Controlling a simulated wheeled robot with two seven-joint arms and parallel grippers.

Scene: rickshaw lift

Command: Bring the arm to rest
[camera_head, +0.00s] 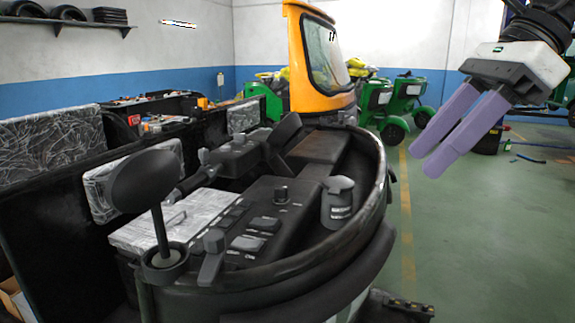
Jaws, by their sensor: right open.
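My right gripper (437,150) shows at the upper right of the head view, with a white and black body and two light purple fingers pointing down and to the left. The fingers are apart with nothing between them. It hangs over the open floor, to the right of the black rickshaw cab (380,190) and touching nothing. My left gripper is not in view.
The cab holds a black control panel (262,222) with levers and a round-headed black stick (152,182). A yellow-orange windshield frame (298,55) and green vehicles (375,100) stand behind. The green floor (480,240) at right is clear.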

